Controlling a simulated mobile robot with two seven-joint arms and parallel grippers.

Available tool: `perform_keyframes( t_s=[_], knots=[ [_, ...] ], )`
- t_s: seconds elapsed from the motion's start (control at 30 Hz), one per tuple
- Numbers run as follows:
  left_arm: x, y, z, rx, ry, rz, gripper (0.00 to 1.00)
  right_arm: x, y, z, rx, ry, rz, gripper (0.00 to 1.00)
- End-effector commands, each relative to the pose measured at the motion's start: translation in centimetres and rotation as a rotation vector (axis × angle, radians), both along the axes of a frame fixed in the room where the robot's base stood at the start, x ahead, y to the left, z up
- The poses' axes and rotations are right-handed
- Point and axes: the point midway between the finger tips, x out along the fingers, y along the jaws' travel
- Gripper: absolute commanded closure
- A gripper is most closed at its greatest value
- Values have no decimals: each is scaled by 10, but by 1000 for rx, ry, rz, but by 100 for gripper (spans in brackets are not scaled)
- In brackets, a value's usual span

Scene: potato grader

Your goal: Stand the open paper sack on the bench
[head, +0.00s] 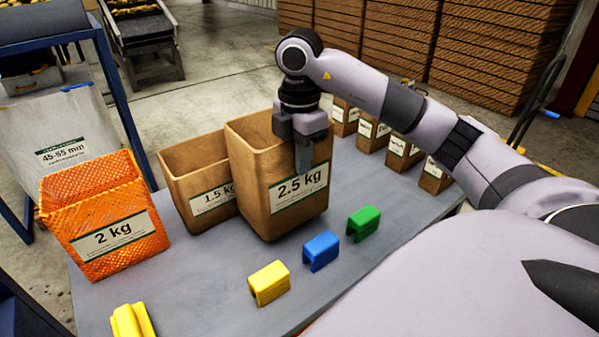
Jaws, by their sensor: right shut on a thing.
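The open paper sack labelled 2.5 kg (262,200) is brown, with its mouth up, over the grey bench (215,280). It looks slightly tilted, and I cannot tell whether its base touches the bench. My right gripper (303,165) points down and is shut on the sack's right rim wall. A second open brown sack labelled 1.5 kg (185,180) stands just left of it. An orange mesh bag labelled 2 kg (85,215) stands open at the bench's left. My left gripper is not in view.
Yellow (268,285), blue (321,250) and green (363,222) clips lie in front of the sack, with more yellow (132,322) at the front left. Several small labelled brown bags (403,148) stand at the back right. Stacked wooden crates (500,60) are behind.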

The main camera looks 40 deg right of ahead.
Motion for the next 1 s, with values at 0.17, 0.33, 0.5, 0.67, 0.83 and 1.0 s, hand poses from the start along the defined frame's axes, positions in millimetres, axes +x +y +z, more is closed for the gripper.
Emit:
perform_keyframes(
  t_s=[0.17,0.33,0.5,0.67,0.83,1.0],
  knots=[
    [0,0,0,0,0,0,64,0,0,-27,0,2,-1,100],
    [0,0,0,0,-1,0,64,0,0,-29,1,-1,0,100],
    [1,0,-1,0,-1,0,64,0,0,-32,1,0,0,100],
    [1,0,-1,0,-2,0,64,0,0,-33,1,1,0,64],
    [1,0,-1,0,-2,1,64,0,0,-32,0,1,0,64],
    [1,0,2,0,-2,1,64,0,0,-27,1,0,0,64]
  ],
)
